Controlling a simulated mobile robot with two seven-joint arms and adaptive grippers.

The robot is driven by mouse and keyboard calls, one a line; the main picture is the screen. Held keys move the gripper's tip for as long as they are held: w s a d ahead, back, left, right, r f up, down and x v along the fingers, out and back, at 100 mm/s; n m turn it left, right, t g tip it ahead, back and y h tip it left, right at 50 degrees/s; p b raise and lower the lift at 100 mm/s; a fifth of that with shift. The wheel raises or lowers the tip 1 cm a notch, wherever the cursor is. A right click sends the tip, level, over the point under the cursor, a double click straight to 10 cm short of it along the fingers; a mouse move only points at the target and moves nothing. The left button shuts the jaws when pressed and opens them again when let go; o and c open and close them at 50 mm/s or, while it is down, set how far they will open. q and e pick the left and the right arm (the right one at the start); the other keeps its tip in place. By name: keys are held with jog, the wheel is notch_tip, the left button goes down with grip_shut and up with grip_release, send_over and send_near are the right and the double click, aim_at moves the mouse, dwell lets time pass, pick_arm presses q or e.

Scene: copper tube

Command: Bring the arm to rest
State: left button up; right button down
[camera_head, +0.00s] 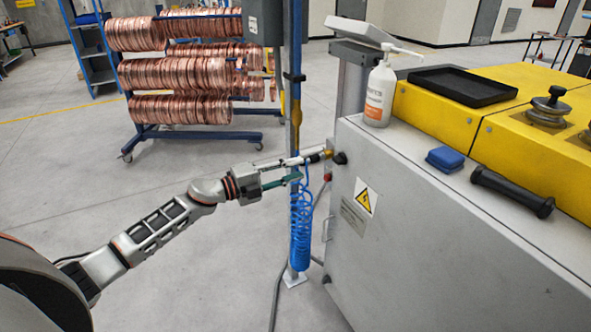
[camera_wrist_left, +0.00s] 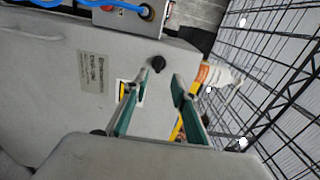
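My left arm reaches in from the left in the head view. My left gripper (camera_head: 298,168) is in front of the grey machine cabinet (camera_head: 425,225), close to the blue coiled hose (camera_head: 300,222). In the left wrist view, its two teal-lined fingers (camera_wrist_left: 160,84) are spread apart with nothing between them. A black knob (camera_wrist_left: 158,64) on the cabinet's face shows beyond the fingertips; the knob also shows in the head view (camera_head: 339,158). I cannot tell the exact gap between fingertips and knob. My right gripper is not in view.
A white bottle (camera_head: 379,92), a blue block (camera_head: 445,159) and a black handle (camera_head: 511,191) are on the cabinet top. A black tray (camera_head: 461,86) lies on the yellow housing (camera_head: 525,150). A rack of copper coils (camera_head: 180,108) stands behind. The floor at the left is clear.

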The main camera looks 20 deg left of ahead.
pick_arm(q)
jog(key=s+d+f+n+g+y, duration=0.1)
jog(key=s+d+f+n+y, duration=0.1)
jog(key=s+f+n, duration=0.5)
jog(key=s+d+f+n+g+y, duration=0.1)
jog(key=s+d+f+n+y, duration=0.2)
jog(key=s+f, duration=1)
jog(key=s+d+f+n+g+y, duration=0.1)
jog(key=s+d+f+n+y, duration=0.2)
jog(key=s+d+f+n, duration=0.3)
jog(key=s+f+n, duration=0.4)
jog(key=s+n, duration=0.1)
jog(key=s, duration=0.3)
jog(key=shift+s+f+g, duration=0.25)
jog(key=shift+s+g, duration=0.05)
jog(key=shift+s, duration=0.1)
jog(key=shift+w, duration=0.1)
